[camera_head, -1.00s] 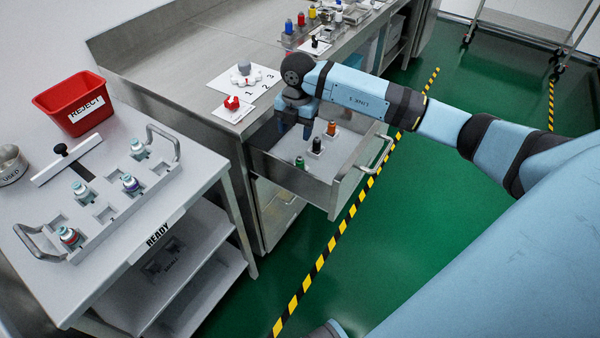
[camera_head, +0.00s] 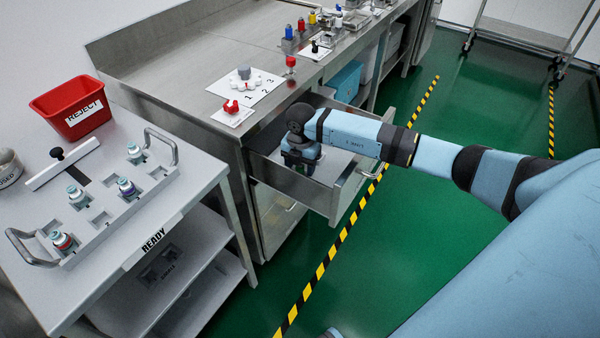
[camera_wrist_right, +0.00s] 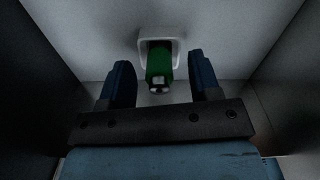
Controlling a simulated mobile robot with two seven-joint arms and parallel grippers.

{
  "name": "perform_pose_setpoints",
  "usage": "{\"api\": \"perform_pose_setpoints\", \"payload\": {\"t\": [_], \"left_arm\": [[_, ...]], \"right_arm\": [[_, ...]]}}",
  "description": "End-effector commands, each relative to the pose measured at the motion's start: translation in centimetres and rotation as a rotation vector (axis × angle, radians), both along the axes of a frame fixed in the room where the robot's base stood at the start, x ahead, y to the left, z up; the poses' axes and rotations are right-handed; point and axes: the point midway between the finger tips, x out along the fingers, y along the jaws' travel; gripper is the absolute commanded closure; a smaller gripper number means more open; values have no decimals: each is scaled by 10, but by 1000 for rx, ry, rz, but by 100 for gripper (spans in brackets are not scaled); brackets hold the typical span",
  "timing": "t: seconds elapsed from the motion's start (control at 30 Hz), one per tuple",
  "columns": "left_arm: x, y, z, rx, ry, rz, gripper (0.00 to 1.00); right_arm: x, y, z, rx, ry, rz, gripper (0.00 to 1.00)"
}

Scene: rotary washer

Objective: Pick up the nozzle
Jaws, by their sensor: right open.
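A green nozzle (camera_wrist_right: 158,65) stands in a pale square holder (camera_wrist_right: 161,37) inside the open drawer, seen in the right wrist view. My right gripper (camera_wrist_right: 163,82) is open, with one dark blue finger to each side of the nozzle's line; I cannot tell whether the nozzle is fully between the fingertips. In the head view my right gripper (camera_head: 301,162) points down into the drawer (camera_head: 330,185) and hides the nozzles there. My left gripper is not in view.
The drawer walls close in around my right gripper. The steel counter (camera_head: 215,60) holds a numbered card (camera_head: 245,88) and a red part (camera_head: 231,107). At left, a table holds a nozzle rack (camera_head: 98,243) and a red REJECT bin (camera_head: 72,107).

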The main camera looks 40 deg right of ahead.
Motion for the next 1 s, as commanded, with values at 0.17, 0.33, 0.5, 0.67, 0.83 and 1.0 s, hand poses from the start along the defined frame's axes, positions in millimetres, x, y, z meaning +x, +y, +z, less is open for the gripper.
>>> {"api": "perform_pose_setpoints", "payload": {"t": [0.17,0.33,0.5,0.67,0.83,1.0], "left_arm": [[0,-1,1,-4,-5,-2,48],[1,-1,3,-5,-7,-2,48],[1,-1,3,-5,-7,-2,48],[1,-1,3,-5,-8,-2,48],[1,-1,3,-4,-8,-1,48],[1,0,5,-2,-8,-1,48]], "right_arm": [[1,1,-12,0,-1,1,43],[1,1,-11,0,-1,1,50],[1,0,-11,0,-1,0,89],[1,0,-11,0,-1,0,98],[1,0,-10,0,-2,0,98],[1,0,1,1,-3,0,98]]}}
